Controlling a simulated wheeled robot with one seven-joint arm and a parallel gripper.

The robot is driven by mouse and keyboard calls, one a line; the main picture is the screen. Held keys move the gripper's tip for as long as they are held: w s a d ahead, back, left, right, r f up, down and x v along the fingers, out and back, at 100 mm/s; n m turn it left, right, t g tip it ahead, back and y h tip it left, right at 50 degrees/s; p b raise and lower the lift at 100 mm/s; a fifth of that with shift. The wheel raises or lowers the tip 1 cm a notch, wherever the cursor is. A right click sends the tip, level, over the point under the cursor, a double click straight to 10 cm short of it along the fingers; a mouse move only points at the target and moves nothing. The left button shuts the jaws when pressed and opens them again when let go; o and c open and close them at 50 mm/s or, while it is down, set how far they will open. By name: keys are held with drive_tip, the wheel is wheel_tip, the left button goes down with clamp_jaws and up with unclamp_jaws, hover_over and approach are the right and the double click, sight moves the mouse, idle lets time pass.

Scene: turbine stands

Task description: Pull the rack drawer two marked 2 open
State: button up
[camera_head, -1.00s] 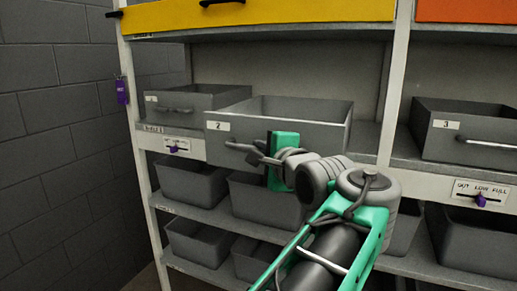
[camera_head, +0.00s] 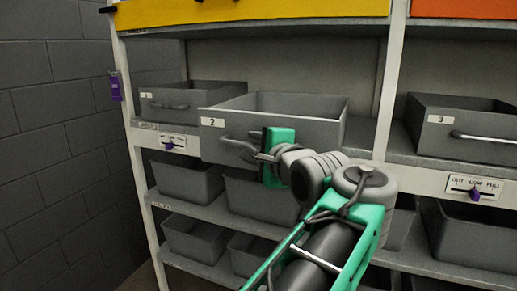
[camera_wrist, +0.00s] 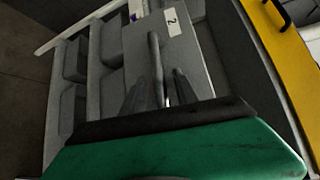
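Drawer 2 (camera_head: 222,146) is a grey open-topped bin with a white label "2" (camera_head: 212,122). It juts out past the shelf front and its neighbour, so it stands partly open. Its dark bar handle (camera_head: 238,145) is on the front face. My gripper (camera_head: 262,156) is at the handle's right part. In the wrist view, the handle (camera_wrist: 154,60) runs between the two grey fingers of my gripper (camera_wrist: 160,92), with visible gaps beside it. The fingers look open around the handle. The wrist view also shows the label (camera_wrist: 172,21).
Drawer 1 (camera_head: 185,96) sits further back on the left, drawer 3 (camera_head: 460,128) on the right. Yellow (camera_head: 245,10) and orange (camera_head: 465,9) fronts are above. Grey bins (camera_head: 187,181) fill lower shelves. A slider plate (camera_head: 172,143) is below drawer 1. A block wall (camera_head: 50,130) stands left.

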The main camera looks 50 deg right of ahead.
drive_tip(key=v, duration=0.5)
drive_tip(key=shift+s+r+p, duration=0.25)
drive_tip(key=shift+p, duration=0.1)
drive_tip(key=p+v, duration=0.1)
drive_tip(key=p, duration=0.4)
drive_tip(key=p+v, duration=0.1)
drive_tip(key=p, duration=0.4)
drive_tip(key=shift+a+f, duration=0.1)
drive_tip(key=shift+f, duration=0.15)
